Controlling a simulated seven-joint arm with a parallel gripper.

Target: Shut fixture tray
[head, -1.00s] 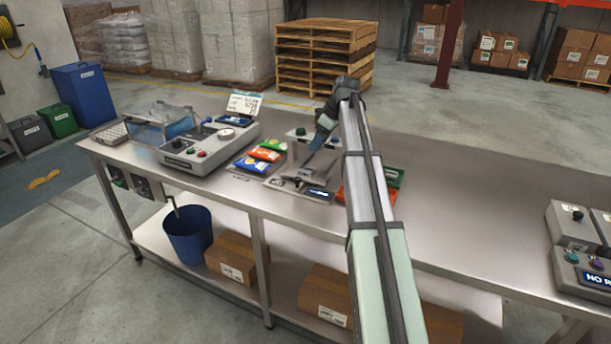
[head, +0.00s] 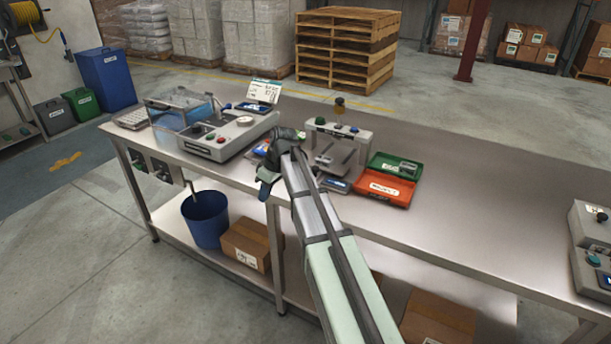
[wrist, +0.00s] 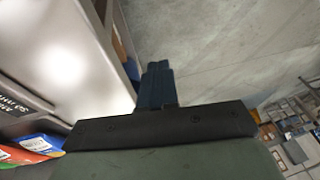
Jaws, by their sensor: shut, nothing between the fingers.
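The grey fixture (head: 352,136) with a green knob and an upright bridge stands on the steel bench, right of my wrist in the head view. A flat grey plate lies under its bridge; my arm covers part of its front, so I cannot tell how far the tray is in or out. My gripper (head: 266,188) hangs at the bench's front edge, left of the fixture and apart from it. In the wrist view its dark blue fingers (wrist: 157,82) are together with nothing between them.
An orange tray (head: 384,188) and a green tray (head: 394,165) sit right of the fixture. Colored packets (wrist: 35,146) lie near my wrist. A blue bin (head: 204,219) stands below.

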